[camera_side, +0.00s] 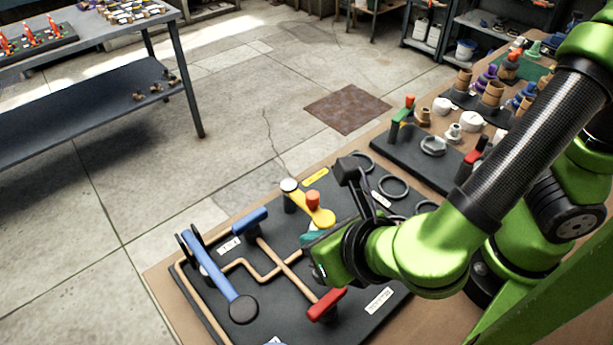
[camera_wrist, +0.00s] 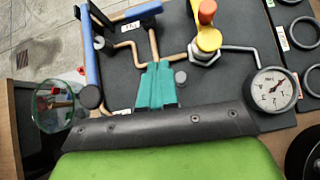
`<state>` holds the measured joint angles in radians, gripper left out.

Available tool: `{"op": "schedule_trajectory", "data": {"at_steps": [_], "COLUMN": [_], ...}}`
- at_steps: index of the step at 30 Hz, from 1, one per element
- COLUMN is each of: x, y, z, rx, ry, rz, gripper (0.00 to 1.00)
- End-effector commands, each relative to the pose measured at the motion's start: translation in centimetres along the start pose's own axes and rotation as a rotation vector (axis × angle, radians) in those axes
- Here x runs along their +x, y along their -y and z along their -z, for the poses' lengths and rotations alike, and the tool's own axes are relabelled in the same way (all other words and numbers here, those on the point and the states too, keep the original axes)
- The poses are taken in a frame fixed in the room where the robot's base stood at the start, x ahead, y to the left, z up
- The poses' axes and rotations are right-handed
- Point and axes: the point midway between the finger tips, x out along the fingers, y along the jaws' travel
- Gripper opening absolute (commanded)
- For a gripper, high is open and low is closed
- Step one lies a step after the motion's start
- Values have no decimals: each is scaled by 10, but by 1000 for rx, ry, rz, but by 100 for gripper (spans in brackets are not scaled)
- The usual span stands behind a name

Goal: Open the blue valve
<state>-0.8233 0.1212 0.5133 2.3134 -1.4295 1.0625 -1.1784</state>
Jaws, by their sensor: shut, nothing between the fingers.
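The blue valve's short handle (camera_side: 250,220) sits on the copper pipe on the black board, at the far left of my gripper in the side view. It also shows at the top of the wrist view (camera_wrist: 137,12). My gripper (camera_side: 311,238) is above the board with its teal fingers together and empty, apart from the blue handle. In the wrist view the closed fingers (camera_wrist: 156,86) point toward the pipe below the handle. A red valve handle (camera_side: 327,304) is at the board's near side, close to my gripper in the side view.
A long blue lever (camera_side: 211,268) with a black knob lies along the board's left side. A yellow lever (camera_side: 320,213) with an orange knob stands beyond my gripper. A gauge (camera_wrist: 271,90) is at right in the wrist view. Black rings (camera_side: 393,187) lie farther right.

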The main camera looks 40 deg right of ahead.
Motion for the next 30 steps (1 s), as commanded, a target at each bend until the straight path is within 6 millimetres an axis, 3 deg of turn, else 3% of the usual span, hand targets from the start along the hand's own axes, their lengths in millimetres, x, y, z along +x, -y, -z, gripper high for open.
{"op": "schedule_trajectory", "data": {"at_steps": [5, 17, 23, 30], "x": [0, 4, 33, 85], "y": [-1, 0, 1, 1], "z": [-5, -5, -4, -5], "rx": [-88, -88, -89, -88], "ry": [18, 16, 13, 13], "rz": [-4, -1, 3, 2], "gripper": [0, 0, 0, 0]}}
